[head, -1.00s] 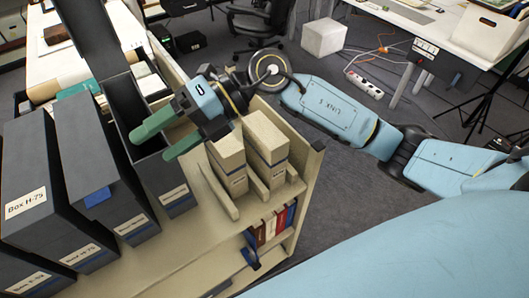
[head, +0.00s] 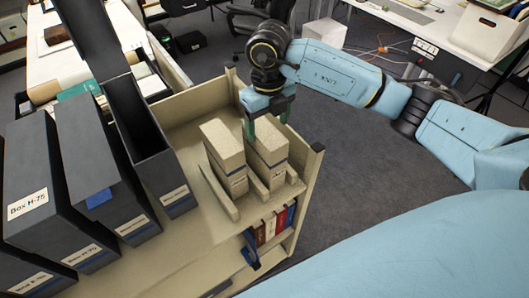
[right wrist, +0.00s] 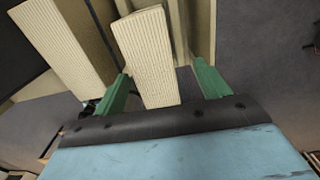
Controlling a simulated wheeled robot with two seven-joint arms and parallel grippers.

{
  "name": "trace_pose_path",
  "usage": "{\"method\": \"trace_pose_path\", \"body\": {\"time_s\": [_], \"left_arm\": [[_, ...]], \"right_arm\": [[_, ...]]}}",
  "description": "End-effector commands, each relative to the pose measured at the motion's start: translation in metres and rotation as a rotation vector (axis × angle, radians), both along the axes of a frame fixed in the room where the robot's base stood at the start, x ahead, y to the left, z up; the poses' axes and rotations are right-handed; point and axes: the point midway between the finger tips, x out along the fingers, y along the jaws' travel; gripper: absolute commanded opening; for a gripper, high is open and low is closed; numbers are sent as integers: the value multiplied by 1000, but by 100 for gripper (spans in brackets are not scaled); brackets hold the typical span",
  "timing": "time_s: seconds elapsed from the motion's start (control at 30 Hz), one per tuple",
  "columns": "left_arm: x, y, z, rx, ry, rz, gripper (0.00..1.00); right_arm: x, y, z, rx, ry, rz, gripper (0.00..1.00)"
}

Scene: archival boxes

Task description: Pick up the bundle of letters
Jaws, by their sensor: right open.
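Two cream bundles of letters stand upright side by side in a low rack on top of the cart, the left bundle (head: 226,160) and the right bundle (head: 270,150). My right gripper (head: 267,122) is over the right bundle, pointing down, open and empty. In the right wrist view, one bundle (right wrist: 147,55) lies between the two green fingers of the right gripper (right wrist: 161,86), with a gap at the right finger. The other bundle (right wrist: 62,45) is outside, to the left. My left gripper is not in view.
Dark archival boxes (head: 32,200) stand at the left, and an open, tall box (head: 152,150) is nearest the bundles. A rack divider (head: 219,192) is beside the left bundle. Books (head: 270,226) sit on the shelf below. Floor right of the cart is clear.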

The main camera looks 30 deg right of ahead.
Motion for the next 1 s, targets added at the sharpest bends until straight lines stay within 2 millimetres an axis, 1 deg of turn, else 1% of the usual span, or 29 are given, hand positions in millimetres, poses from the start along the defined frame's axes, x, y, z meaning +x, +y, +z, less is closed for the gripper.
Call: {"method": "trace_pose_path", "body": {"time_s": [0.03,0.23,0.4,0.5,0.6,0.8,0.83,1.0], "left_arm": [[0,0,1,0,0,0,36],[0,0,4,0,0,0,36],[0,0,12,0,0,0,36],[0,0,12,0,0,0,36],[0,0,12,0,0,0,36],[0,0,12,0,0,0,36],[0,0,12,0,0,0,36],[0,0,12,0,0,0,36]], "right_arm": [[-1,0,-6,1,3,0,75],[0,3,-19,2,2,2,75],[0,9,-44,2,4,2,75],[1,8,-57,2,2,0,75],[1,8,-63,2,1,2,75],[1,8,-64,1,-1,2,75],[1,8,-64,2,-1,2,73],[1,8,-63,2,-1,2,51]]}}
